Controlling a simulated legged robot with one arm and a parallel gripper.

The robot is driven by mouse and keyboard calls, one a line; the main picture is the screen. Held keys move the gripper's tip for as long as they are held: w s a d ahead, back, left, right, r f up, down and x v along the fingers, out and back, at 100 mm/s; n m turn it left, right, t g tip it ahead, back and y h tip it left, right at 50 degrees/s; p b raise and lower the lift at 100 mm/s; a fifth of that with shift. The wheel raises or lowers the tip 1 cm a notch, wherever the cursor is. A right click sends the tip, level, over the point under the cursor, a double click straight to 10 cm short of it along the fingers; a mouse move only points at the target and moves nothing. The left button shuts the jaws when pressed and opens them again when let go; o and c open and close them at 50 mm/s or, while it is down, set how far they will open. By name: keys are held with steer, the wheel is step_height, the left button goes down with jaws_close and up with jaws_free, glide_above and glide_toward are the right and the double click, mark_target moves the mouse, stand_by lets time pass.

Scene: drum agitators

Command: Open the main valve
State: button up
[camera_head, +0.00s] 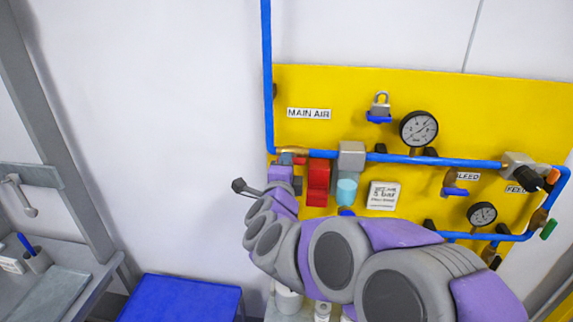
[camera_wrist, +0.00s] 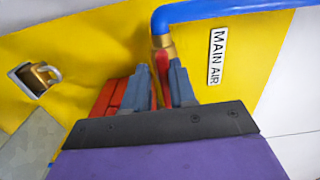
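The main valve's brass body (camera_wrist: 163,47) sits at the lower end of the blue pipe, beside the MAIN AIR label (camera_wrist: 216,55). Its red handle (camera_wrist: 158,84) shows between my gripper's fingers in the wrist view. My gripper (camera_wrist: 161,82) has its two blue-grey fingers apart, one on each side of the handle. Contact with the handle is not clear. In the head view, my gripper (camera_head: 289,160) is at the panel's left edge, below the MAIN AIR label (camera_head: 309,114), and my arm hides part of the lower panel.
A red block (camera_head: 318,182) stands close right of my gripper, with a grey and light-blue unit (camera_head: 347,190) beyond it. A padlock (camera_head: 380,108) and gauge (camera_head: 418,129) are on the yellow panel (camera_head: 500,105). Blue pipe (camera_head: 267,70) rises at left. A blue box (camera_head: 180,298) is below.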

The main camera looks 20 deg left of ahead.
steer(key=shift+o, duration=1.4)
steer(key=shift+a, duration=0.2)
steer(key=v, duration=1.7)
steer(key=shift+s+a+f+b, duration=0.15)
steer(key=shift+f+b, duration=0.05)
steer(key=shift+b, duration=0.1)
